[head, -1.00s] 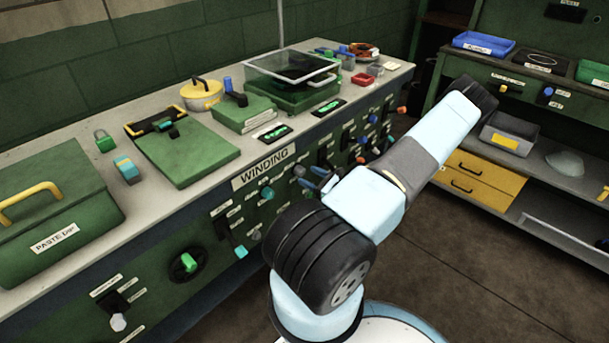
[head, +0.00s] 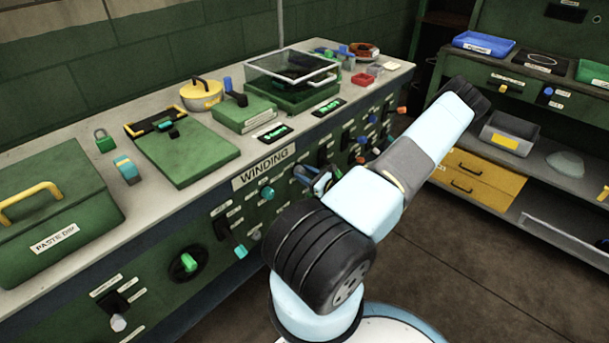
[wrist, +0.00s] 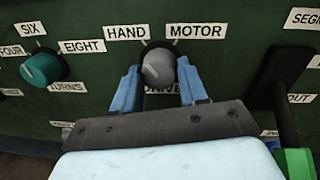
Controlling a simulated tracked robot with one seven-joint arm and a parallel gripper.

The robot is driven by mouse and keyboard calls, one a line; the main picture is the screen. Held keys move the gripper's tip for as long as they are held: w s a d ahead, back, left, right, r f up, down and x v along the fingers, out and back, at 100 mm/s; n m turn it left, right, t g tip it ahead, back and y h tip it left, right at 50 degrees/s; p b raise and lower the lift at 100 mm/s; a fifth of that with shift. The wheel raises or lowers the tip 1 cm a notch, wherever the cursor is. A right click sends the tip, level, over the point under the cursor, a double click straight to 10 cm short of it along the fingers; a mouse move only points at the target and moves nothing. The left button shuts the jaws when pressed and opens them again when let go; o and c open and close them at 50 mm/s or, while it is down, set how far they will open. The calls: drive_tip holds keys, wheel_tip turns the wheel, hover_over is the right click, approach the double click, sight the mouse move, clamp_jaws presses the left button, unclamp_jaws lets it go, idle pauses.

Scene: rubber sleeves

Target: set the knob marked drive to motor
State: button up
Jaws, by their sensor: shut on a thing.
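In the wrist view, a round grey knob (wrist: 158,68) sits on the green panel between the labels HAND (wrist: 126,33), at its upper left, and MOTOR (wrist: 195,31), at its upper right. The label below it is partly hidden by my gripper; the letters that show fit DRIVE. My gripper (wrist: 157,80) has its two blue fingers on either side of the knob and is shut on it. I cannot clearly tell which way the knob points. In the head view, my gripper (head: 314,180) is at the bench front, and my arm hides the knob.
A teal knob (wrist: 41,69) with number labels is to the left in the wrist view. A dark lever (wrist: 285,85) stands out close on the right, with a green part (wrist: 297,163) below. In the head view, the WINDING sign (head: 264,168) is left of my gripper.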

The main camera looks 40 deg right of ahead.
drive_tip(key=c, duration=0.3)
drive_tip(key=shift+c, duration=0.2)
drive_tip(key=shift+m, duration=0.4)
drive_tip(key=m, duration=0.6)
drive_tip(key=shift+m+t, duration=0.3)
drive_tip(key=shift+m, duration=0.1)
drive_tip(key=m, duration=0.6)
drive_tip(key=shift+d+f+m+h, duration=0.1)
drive_tip(key=shift+m+h, duration=0.3)
